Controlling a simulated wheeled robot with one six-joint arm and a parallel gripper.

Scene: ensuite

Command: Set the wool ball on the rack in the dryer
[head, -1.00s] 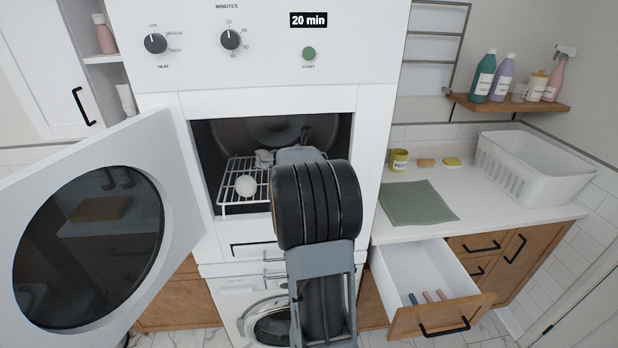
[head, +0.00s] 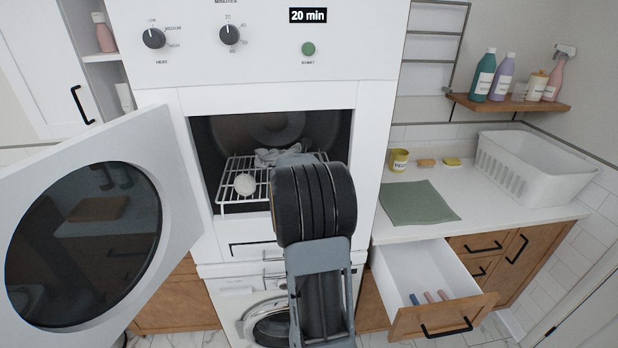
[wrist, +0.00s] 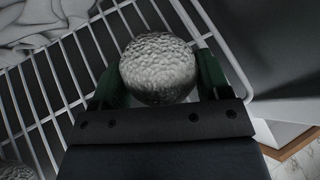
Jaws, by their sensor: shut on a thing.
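In the wrist view a pale, bumpy wool ball (wrist: 158,68) sits between the green fingers of my gripper (wrist: 160,78), which is shut on it. The white wire rack (head: 228,180) in the open dryer (head: 270,97) shows beneath and beside the ball in the wrist view (wrist: 52,75). I cannot tell whether the held ball touches the wires. In the head view my arm hides the gripper and held ball. Another white ball (head: 245,184) rests on the rack's left part; a ball's edge also shows at the wrist view's lower left (wrist: 15,171).
Crumpled grey cloth (head: 275,156) lies at the rack's back. The dryer door (head: 185,190) stands open at left. An open drawer (head: 440,318) juts out at lower right. The counter holds a green mat (head: 418,203) and a white basket (head: 535,170).

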